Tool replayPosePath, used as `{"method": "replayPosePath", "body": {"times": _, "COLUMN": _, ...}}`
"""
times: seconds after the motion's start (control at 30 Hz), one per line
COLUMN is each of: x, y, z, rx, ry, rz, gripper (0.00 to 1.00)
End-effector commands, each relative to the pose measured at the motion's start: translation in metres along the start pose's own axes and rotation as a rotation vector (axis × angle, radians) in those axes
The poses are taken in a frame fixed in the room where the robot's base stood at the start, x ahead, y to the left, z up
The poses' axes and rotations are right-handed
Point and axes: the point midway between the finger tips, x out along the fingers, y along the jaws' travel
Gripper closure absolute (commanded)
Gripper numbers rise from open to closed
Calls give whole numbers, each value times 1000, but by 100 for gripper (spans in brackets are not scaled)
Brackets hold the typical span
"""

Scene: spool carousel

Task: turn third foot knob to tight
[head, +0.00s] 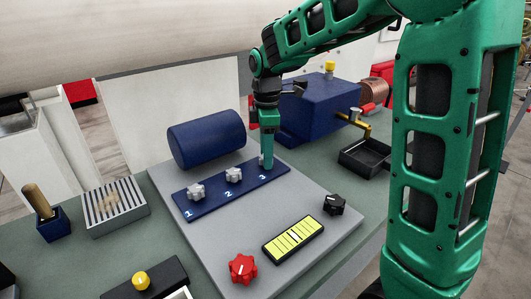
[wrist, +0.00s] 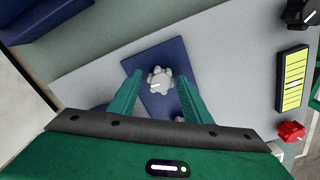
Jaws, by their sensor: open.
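A blue strip plate (head: 213,192) marked 1, 2 and 3 carries grey-white lobed knobs. The first knob (head: 196,191) and second knob (head: 233,175) show clearly in the head view. My gripper (head: 266,162) points down at the 3 end and hides the third knob there. In the wrist view the third knob (wrist: 160,81) sits on the blue plate between the two green fingers of my gripper (wrist: 161,74). The fingers are apart, with a visible gap on each side of it. A white line on its top points left. I cannot make out a tight mark.
A blue cylinder (head: 206,138) lies behind the strip and a blue box (head: 318,112) stands behind my gripper. On the grey panel are a red knob (head: 242,268), a black knob (head: 334,204) and a yellow gauge (head: 293,240). The panel between them and the strip is clear.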

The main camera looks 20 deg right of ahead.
Motion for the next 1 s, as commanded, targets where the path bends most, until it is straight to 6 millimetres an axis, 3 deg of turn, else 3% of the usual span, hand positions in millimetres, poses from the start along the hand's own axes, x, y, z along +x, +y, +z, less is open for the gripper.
{"method": "replayPosePath", "body": {"times": 0.23, "x": 1, "y": 0, "z": 0, "rx": 0, "ry": 0, "rz": 0, "gripper": 55}}
{"method": "replayPosePath", "body": {"times": 0.4, "x": 1, "y": 0, "z": 0, "rx": 0, "ry": 0, "rz": 1, "gripper": 94}}
{"method": "replayPosePath", "body": {"times": 0.43, "x": 0, "y": 0, "z": 0, "rx": 0, "ry": 0, "rz": 1, "gripper": 97}}
{"method": "replayPosePath", "body": {"times": 0.77, "x": 0, "y": 2, "z": 0, "rx": 31, "ry": 1, "rz": 4, "gripper": 96}}
{"method": "replayPosePath", "body": {"times": 1.0, "x": 0, "y": 2, "z": 0, "rx": 156, "ry": 2, "rz": 6, "gripper": 96}}
